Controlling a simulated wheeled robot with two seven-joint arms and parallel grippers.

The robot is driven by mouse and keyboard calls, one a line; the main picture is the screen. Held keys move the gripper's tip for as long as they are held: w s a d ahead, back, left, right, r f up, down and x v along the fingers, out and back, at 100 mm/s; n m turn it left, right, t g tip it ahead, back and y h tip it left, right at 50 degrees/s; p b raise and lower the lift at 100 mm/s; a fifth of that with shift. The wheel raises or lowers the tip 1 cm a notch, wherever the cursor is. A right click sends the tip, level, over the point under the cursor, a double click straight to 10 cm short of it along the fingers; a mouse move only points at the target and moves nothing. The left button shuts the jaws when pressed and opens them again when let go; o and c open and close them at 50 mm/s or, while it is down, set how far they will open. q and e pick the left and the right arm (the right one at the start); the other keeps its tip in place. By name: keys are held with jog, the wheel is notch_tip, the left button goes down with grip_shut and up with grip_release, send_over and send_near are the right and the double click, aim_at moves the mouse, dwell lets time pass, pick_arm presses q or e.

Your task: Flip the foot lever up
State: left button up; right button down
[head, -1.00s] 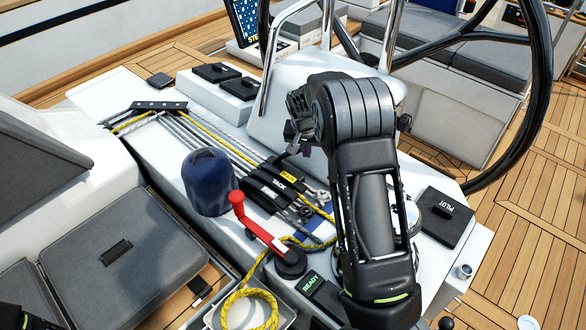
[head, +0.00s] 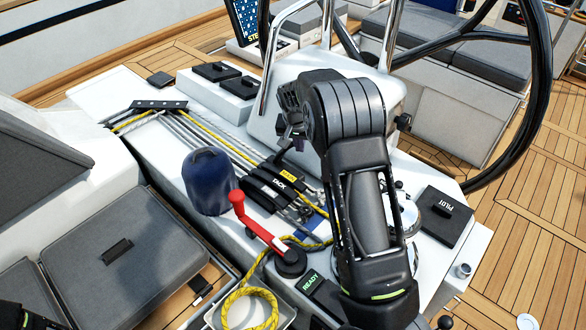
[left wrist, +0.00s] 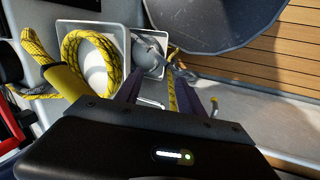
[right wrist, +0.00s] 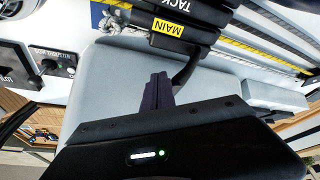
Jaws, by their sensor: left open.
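The bank of black rope clutches (head: 272,187) sits on the white cockpit console, with TACK and MAIN labels showing. I cannot read a FOOT label. A dark lever (right wrist: 190,66) sticks out from the clutch with the yellow MAIN label in the right wrist view. My right gripper (right wrist: 158,92) has its purple fingers close together, right beside this lever's end; contact is unclear. In the head view my right gripper (head: 297,137) is above the far side of the clutches, partly hidden by its arm. My left gripper (left wrist: 160,98) is open and empty, above the yellow rope line.
A red-handled crank (head: 258,225) stands in front of the clutches, beside a blue-covered winch (head: 210,181). A coiled yellow rope (head: 250,308) lies in a bin. The steering wheel (head: 540,90) and PILOT panel (head: 443,217) are at the right.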

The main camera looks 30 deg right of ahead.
jog(key=shift+w+a+r, duration=0.1)
jog(key=shift+w+r, duration=0.15)
jog(key=shift+w, duration=0.2)
jog(key=shift+w+a+r, duration=0.1)
jog(key=shift+w+r, duration=0.15)
jog(key=shift+w, duration=0.2)
jog(key=shift+s, duration=0.1)
jog(key=shift+s+d+b, duration=0.15)
jog(key=shift+s+d, duration=0.15)
jog(key=shift+s, duration=0.65)
jog(key=shift+s+d+b, duration=0.15)
jog(key=shift+s+d, duration=0.1)
jog(key=shift+s, duration=0.65)
notch_tip(320, 180, up, 6)
jog(key=p, duration=0.3)
